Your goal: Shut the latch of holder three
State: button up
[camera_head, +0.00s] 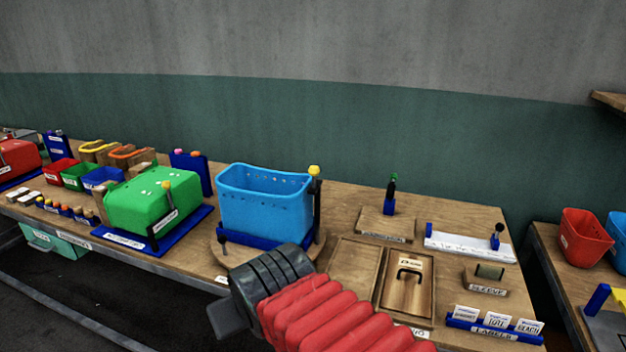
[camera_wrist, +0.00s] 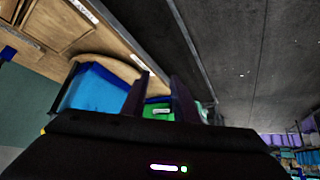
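I cannot tell which item is holder three, as most labels are too small to read. A blue bin (camera_head: 263,203) stands in a dark blue base (camera_head: 262,239) on a round wooden board (camera_head: 232,257). A black post with a yellow knob (camera_head: 314,171) rises at its right. A green box (camera_head: 150,203) sits on a blue base to the left, with a small upright lever (camera_head: 169,194). My gripper (camera_wrist: 160,84) has its two dark fingers apart, with nothing between them. The blue bin (camera_wrist: 92,88) and the green box (camera_wrist: 158,107) show beyond them. In the head view my wrist covers the board's front.
A wooden panel with a black handle (camera_head: 410,273) lies right of my arm. A white strip (camera_head: 468,246), a sleeve block (camera_head: 486,278) and a label rack (camera_head: 495,325) stand farther right. Small bins (camera_head: 75,176) crowd the left. A gap separates the right table.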

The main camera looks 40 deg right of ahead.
jog(key=w+d+r+m+t+h, duration=0.15)
jog(key=w+d, duration=0.25)
jog(key=d, duration=0.4)
jog(key=w+d+r+m+t+h, duration=0.1)
jog(key=w+d+t+h, duration=0.2)
jog(key=d, duration=0.5)
jog(key=d+r+t, duration=0.1)
jog(key=d+t, duration=0.1)
jog(key=d, duration=0.4)
jog(key=d+r+t+h, duration=0.1)
jog(key=d+r+t, duration=0.1)
jog(key=d, duration=0.4)
jog(key=shift+w+r+m+t, duration=0.3)
jog(key=shift+m+t, duration=0.05)
jog(key=shift+m, duration=0.1)
jog(key=shift+w+d+h, duration=0.1)
jog(key=shift+d+h, duration=0.05)
jog(key=shift+h, duration=0.1)
